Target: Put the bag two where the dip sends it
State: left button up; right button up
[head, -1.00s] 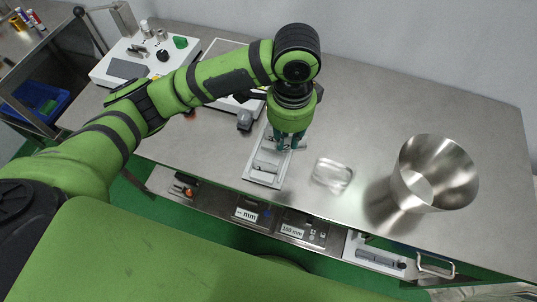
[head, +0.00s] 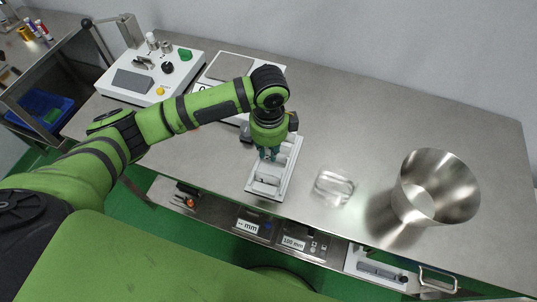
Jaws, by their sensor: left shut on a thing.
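A narrow white tray (head: 290,172) with compartments lies on the steel table in the head view. A pale bag (head: 267,180) lies in its near part. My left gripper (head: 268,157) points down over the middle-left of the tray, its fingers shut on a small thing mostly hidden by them. I take it to be bag two, but no label is readable on it now. I cannot tell whether it touches the tray. A clear shallow dish (head: 333,187) stands right of the tray. My right gripper is not in view.
A wide metal vessel (head: 434,188) stands at the right. A white control box (head: 150,72) and a scale-like white device (head: 232,66) stand at the back left. A lower shelf below the front edge holds displays (head: 250,226). The table's back right is clear.

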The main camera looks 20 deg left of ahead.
aim_at(269, 158)
pick_arm(q)
notch_tip(269, 158, down, 3)
jog(key=shift+a+f+p, duration=0.1)
jog(key=shift+f+p, duration=0.1)
jog(key=shift+p, duration=0.15)
jog(key=shift+f, duration=0.35)
jog(key=shift+f, duration=0.1)
jog(key=o, duration=0.7)
jog(key=shift+c, duration=0.2)
notch_tip(269, 158, up, 12)
jog(key=shift+r+b, duration=0.15)
jog(key=shift+b, duration=0.65)
